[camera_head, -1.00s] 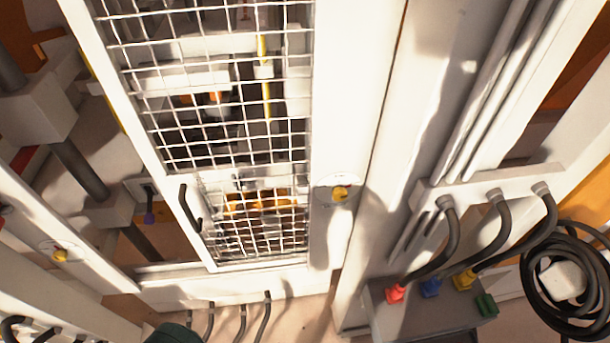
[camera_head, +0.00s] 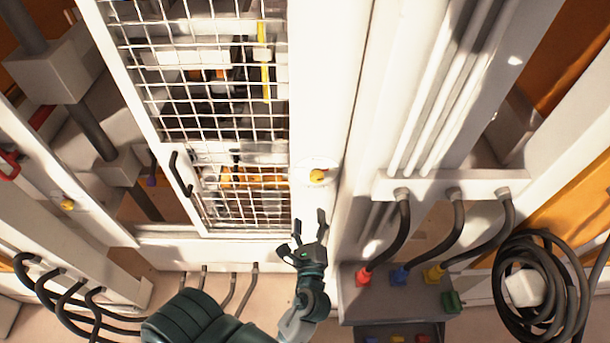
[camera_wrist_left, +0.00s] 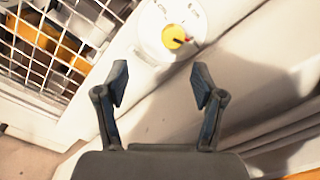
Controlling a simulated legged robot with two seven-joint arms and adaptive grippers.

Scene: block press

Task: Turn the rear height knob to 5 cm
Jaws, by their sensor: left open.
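A yellow knob (camera_head: 317,176) on a round white dial sits on the white post right of the mesh door. It also shows in the left wrist view (camera_wrist_left: 173,37), with a red and dark pointer toward the right; the dial's marks are too small to read. A second yellow knob (camera_head: 67,204) sits on the white frame at the left. I cannot tell from the labels which is the rear height knob. My left gripper (camera_head: 307,228) is open and empty, just below the right-hand knob and apart from it. In the wrist view its fingertips (camera_wrist_left: 161,86) point toward that knob.
The mesh door (camera_head: 215,130) with a black handle (camera_head: 180,174) stands left of the knob. At the lower right are a grey box (camera_head: 392,295) with coloured plugs, hanging hoses and a coiled black cable (camera_head: 540,285). The post around the knob is clear.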

